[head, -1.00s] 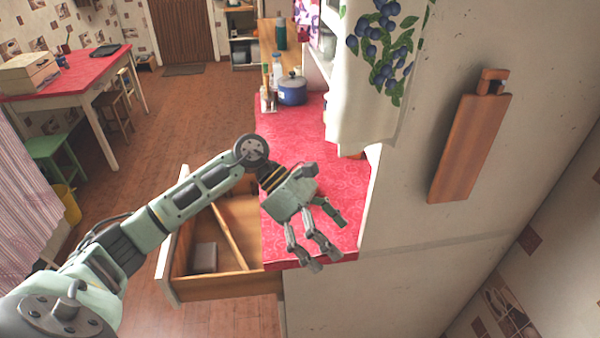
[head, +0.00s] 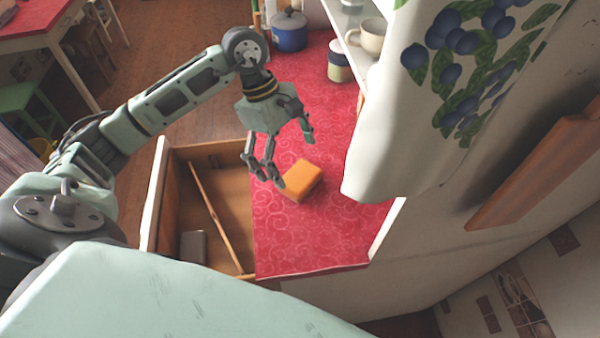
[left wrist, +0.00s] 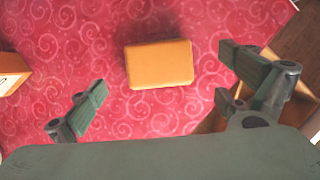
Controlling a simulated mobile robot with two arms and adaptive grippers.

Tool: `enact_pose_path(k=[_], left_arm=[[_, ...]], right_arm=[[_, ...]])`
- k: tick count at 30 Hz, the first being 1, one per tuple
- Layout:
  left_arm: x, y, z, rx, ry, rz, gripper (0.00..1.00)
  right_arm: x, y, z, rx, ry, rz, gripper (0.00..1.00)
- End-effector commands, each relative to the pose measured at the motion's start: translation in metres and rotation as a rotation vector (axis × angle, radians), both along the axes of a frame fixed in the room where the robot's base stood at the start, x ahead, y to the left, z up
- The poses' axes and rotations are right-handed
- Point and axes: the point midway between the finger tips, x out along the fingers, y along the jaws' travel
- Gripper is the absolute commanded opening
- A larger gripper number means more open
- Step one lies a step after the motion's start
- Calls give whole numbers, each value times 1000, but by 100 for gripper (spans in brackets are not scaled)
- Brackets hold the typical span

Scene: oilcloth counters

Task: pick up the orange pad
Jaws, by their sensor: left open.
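The orange pad (head: 301,180) is a small block lying flat on the red patterned countertop (head: 310,240), near the counter's left edge beside the open drawer. My left gripper (head: 285,160) is open and empty, above the counter just behind and to the left of the pad in the head view. In the left wrist view the pad (left wrist: 159,64) lies ahead of the spread fingers, between them sideways and apart from both. My right gripper is not in view.
An open wooden drawer (head: 160,195) left of the counter holds a long wooden stick (head: 215,215) and a grey box (head: 193,246). A blue pot (head: 289,32) and a jar (head: 339,62) stand farther back. A plum-patterned curtain (head: 400,130) hangs at the right.

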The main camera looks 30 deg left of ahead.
Motion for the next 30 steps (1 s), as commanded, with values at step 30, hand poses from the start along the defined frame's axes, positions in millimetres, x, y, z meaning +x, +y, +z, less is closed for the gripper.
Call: enact_pose_path(k=[30], left_arm=[[-3, -18, -39, -1, 1, 1, 57]], right_arm=[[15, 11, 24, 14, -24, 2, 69]])
